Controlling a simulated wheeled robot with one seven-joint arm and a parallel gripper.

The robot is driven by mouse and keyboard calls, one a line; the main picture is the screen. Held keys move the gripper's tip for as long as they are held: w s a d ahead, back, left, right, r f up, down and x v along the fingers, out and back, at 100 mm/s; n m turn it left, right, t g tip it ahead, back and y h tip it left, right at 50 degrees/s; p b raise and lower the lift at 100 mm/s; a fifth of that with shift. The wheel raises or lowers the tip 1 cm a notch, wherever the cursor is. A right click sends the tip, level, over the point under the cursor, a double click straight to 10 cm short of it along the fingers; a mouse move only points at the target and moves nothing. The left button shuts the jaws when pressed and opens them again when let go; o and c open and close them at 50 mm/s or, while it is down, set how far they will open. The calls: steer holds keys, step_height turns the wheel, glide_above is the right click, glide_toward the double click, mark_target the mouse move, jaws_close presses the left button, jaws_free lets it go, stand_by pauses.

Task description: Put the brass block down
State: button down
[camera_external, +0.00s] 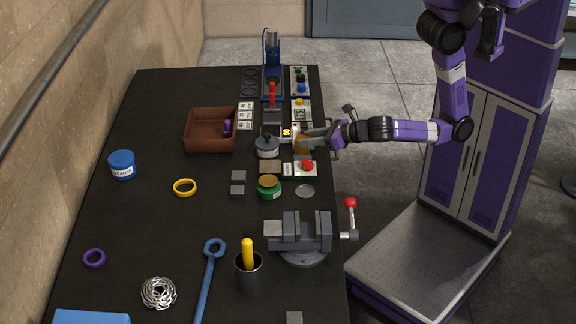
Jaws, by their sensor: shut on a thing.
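My gripper (310,138) reaches in from the right over the right edge of the black table (135,225). It is shut on the brass block (301,146), a small yellow-brown piece at its fingertips. The fingers hide part of the block. I cannot tell whether its underside touches the surface below. A grey round weight with a knob (267,147) stands just left of it.
A tan plate (270,167) and a red button (307,166) lie in front of the gripper. A green jar (269,188) and a vise (300,236) stand nearer. A blue press (272,60) stands behind. A brown tray (188,139) is left. The table's left middle has free room.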

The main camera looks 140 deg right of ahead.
steer(key=shift+f, duration=0.8)
steer(key=shift+f, duration=0.25)
steer(key=c, duration=0.9)
jaws_free()
steer(key=shift+f, duration=0.1)
